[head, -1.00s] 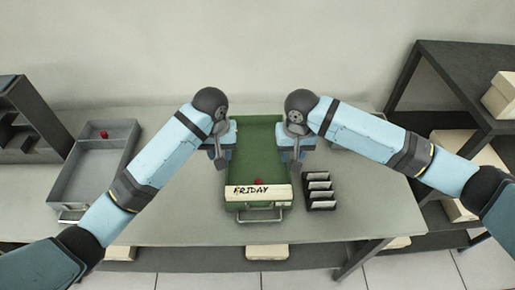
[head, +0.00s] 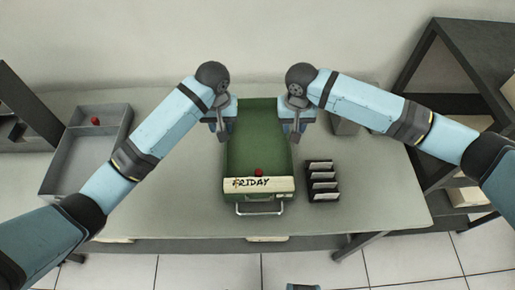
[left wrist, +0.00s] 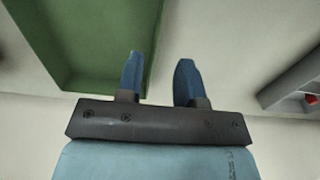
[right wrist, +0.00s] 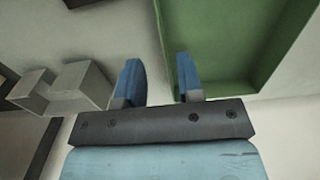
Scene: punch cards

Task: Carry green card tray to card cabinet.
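The green card tray (head: 231,165) sits on the grey table, its white FRIDAY label (head: 266,186) and metal handle facing me. A red piece (head: 259,172) shows by the label. My left gripper (head: 218,138) is at the tray's left side wall, fingers apart. The left wrist view shows the wall (left wrist: 152,40) between the finger lines. My right gripper (head: 294,137) is at the right side wall, also with fingers apart, one on each side of the wall in the right wrist view (right wrist: 160,65). I cannot tell how deep the fingers reach. Neither dark shelf is clearly the card cabinet.
A grey tray (head: 64,160) with a red piece stands left. A black card rack (head: 322,182) stands close to the green tray's right. Dark shelving stands at the far left (head: 25,100) and right (head: 440,60). Table is clear in front.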

